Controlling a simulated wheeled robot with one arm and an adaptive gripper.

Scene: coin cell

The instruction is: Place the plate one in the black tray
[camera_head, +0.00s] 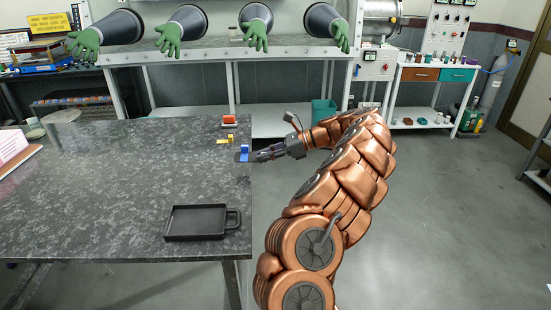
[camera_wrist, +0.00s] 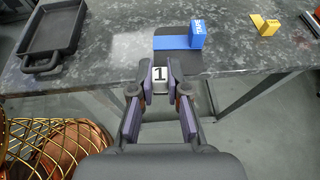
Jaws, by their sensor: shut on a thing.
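Plate one, a thin dark plate (camera_wrist: 190,64) with a white tab marked "1" (camera_wrist: 160,73), lies at the table edge in the wrist view. A blue strip and upright blue block (camera_wrist: 196,36) are on its far part. In the head view the plate (camera_head: 242,159) is small beside the blue block (camera_head: 245,151). My gripper (camera_wrist: 160,84) is shut on the tab; it reaches in from the right in the head view (camera_head: 256,156). The empty black tray (camera_head: 195,223) with a side handle lies at the table's near right; it also shows upper left in the wrist view (camera_wrist: 52,31).
A yellow block (camera_head: 224,141) and a red block (camera_head: 229,119) stand farther back along the right edge of the speckled table (camera_head: 110,190). The tabletop between the plate and the tray is clear. A glovebox with green gloves (camera_head: 170,40) is behind.

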